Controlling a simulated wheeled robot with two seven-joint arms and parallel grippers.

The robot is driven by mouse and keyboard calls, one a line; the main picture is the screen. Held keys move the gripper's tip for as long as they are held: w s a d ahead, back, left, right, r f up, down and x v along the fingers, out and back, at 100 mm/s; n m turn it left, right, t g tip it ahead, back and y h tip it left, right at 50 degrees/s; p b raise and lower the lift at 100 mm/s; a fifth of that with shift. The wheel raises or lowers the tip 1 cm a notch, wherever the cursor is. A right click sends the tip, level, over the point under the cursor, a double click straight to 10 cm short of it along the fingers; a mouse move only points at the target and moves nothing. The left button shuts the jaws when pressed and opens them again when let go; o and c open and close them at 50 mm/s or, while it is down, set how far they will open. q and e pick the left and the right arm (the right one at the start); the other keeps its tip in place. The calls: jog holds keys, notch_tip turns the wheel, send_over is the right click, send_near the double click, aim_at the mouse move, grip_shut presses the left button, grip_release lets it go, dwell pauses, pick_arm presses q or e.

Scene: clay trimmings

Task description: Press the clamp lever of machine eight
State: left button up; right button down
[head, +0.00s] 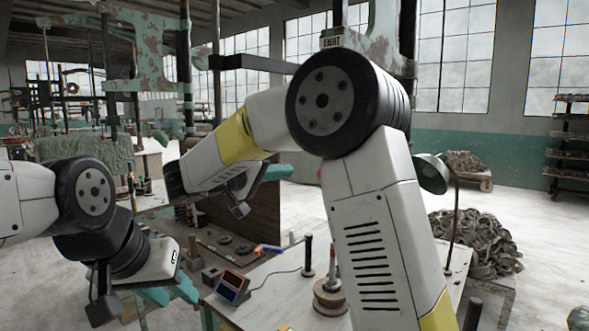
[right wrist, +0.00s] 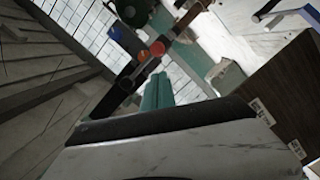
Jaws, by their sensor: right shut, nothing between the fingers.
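Machine eight is a tall frame of peeling green paint, with the sign "EIGHT" (head: 332,38) at its top; my right arm hides much of it. My right gripper (head: 277,172) is raised in front of the machine, its teal fingers shut and empty. In the right wrist view, its fingers (right wrist: 158,92) point at a dark bar (right wrist: 130,75) with an orange-red round end (right wrist: 158,48). I cannot tell whether this is the clamp lever or whether the fingers touch it. My left gripper (head: 172,293) is low at the left, its teal fingers apart and empty.
A pale worktop (head: 270,290) below holds a small box with a lit screen (head: 232,288), a wooden spool (head: 330,298) and a black post (head: 308,255). A green lamp (head: 430,173) stands right of my arm. Clay trimmings (head: 470,240) lie heaped at the right.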

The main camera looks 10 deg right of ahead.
jog(key=shift+a, duration=0.15)
jog(key=shift+w, duration=0.1)
jog(key=r+x, duration=0.1)
jog(key=x, duration=0.9)
jog(key=shift+f, duration=0.4)
